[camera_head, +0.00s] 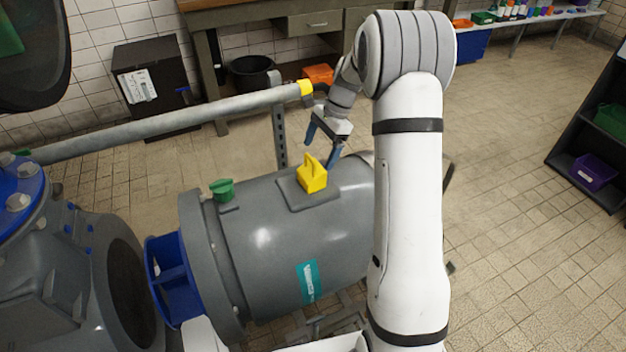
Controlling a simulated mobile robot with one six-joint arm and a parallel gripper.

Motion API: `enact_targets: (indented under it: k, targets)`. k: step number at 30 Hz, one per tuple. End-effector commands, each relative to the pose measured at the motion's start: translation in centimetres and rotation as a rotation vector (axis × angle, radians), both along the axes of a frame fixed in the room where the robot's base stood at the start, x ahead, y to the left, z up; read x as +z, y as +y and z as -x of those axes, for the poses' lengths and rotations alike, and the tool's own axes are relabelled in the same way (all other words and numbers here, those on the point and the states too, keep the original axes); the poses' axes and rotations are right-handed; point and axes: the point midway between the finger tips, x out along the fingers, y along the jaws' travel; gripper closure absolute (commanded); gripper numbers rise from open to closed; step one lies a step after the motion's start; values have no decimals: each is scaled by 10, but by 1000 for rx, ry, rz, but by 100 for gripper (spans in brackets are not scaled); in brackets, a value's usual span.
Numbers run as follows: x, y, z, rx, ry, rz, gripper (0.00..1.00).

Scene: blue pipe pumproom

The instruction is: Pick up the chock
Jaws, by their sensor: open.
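The yellow chock (312,178), a small block with a raised upright part, sits on a flat grey pad on top of the large grey cylindrical machine (270,240). My gripper (321,150) is open, just above and behind the chock. Its two blue fingers point down, one at the left and one at the right of the chock's top in the picture. No contact with the chock can be made out. My white arm hides the right end of the machine.
A green cap (223,189) stands on the machine left of the chock. A grey rail (180,121) with a yellow end runs behind the machine. Blue-flanged pipework (40,270) fills the left.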

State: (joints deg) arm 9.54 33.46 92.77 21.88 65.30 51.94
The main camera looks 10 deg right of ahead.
Motion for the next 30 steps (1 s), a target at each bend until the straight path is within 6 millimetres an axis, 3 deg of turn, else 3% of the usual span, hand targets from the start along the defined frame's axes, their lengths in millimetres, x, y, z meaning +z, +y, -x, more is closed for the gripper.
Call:
enact_targets:
  k: [21,28,30]
  targets:
    - [-79,22,4,-21,13,-7,9]
    - [-81,23,4,-22,11,-5,9]
    - [-81,23,4,-22,11,-5,13]
